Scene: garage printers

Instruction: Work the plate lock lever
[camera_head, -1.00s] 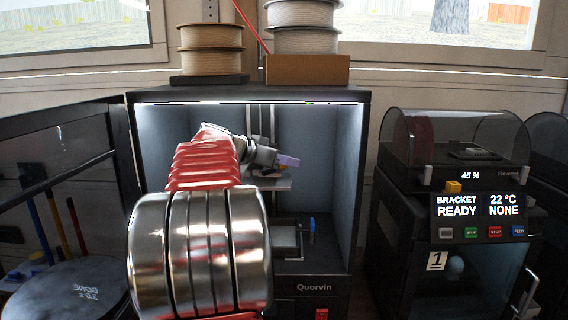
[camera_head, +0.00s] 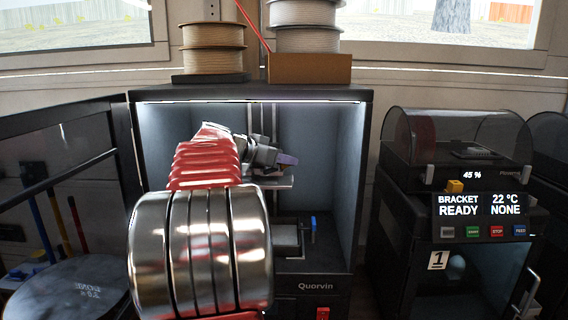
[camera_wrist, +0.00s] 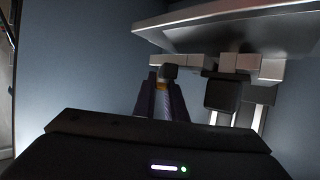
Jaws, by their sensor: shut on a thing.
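In the head view, my gripper (camera_head: 287,158) is inside the open printer chamber, its purple finger just above the right side of a pale plate (camera_head: 285,182). In the wrist view, my gripper (camera_wrist: 166,88) has its purple fingers closed around a small dark knob (camera_wrist: 168,72) with a yellow-orange bit below it. This looks like the plate lock lever; the rest of it is hidden. The plate's underside (camera_wrist: 235,35) shows above and to the right, with pale blocks beneath it.
The printer frame (camera_head: 362,180) surrounds my arm on both sides. A blue-topped part (camera_head: 313,222) stands low in the chamber. The open door (camera_head: 65,150) is at left. A second printer (camera_head: 455,160) stands at right. Spools (camera_head: 210,48) sit on top.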

